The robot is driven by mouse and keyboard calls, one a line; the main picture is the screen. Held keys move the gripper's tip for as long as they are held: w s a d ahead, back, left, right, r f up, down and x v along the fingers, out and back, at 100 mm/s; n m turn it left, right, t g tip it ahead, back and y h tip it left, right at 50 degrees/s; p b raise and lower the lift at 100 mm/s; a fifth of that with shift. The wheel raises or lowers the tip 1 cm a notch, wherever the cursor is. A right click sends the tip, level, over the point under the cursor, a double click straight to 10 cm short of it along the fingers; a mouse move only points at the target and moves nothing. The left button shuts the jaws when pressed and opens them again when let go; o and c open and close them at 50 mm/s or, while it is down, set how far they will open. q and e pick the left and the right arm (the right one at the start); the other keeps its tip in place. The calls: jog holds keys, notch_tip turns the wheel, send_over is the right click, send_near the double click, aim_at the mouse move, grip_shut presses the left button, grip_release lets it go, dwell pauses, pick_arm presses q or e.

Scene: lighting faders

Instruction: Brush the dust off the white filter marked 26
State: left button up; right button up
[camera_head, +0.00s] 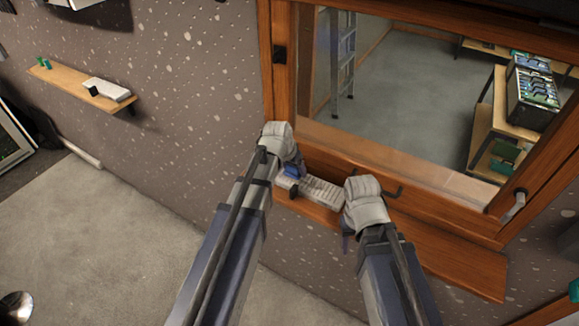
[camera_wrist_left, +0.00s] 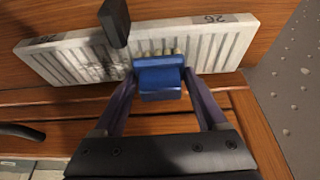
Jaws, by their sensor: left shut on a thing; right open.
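The white ribbed filter (camera_wrist_left: 218,50) lies on the wooden sill, with a dark "26" label at each end in the left wrist view. A grey smudge of dust (camera_wrist_left: 103,71) marks its ribs left of the brush. The filter (camera_head: 322,191) also shows in the head view. My left gripper (camera_wrist_left: 158,92) is shut on a blue brush (camera_wrist_left: 158,76), its pale bristles at the filter's ribs; whether they press on it is unclear. My right gripper (camera_head: 346,240) is open beside the filter's right end; its fingers are mostly hidden by the wrist.
A black block (camera_wrist_left: 115,22) stands at the filter's edge. A black hooked handle (camera_head: 392,191) is on the window frame behind my right wrist. The sill (camera_head: 450,262) is bare to the right. A wall shelf (camera_head: 65,80) at left holds another white piece (camera_head: 107,88) and small green items.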

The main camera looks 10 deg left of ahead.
pick_arm(q)
jog(key=shift+s+d, duration=0.1)
jog(key=shift+d, duration=0.05)
jog(key=shift+s+d, duration=0.2)
jog(key=shift+d, duration=0.6)
jog(key=shift+s+d, duration=0.2)
jog(key=shift+d, duration=0.55)
jog(key=shift+s+d, duration=0.25)
jog(key=shift+d, duration=0.6)
jog(key=shift+s+d, duration=0.25)
jog(key=shift+d, duration=0.55)
jog(key=shift+d, duration=0.1)
jog(key=shift+s+d, duration=0.25)
jog(key=shift+d, duration=0.5)
jog(key=shift+s+d, duration=0.2)
jog(key=shift+d, duration=0.55)
jog(key=shift+d, duration=0.1)
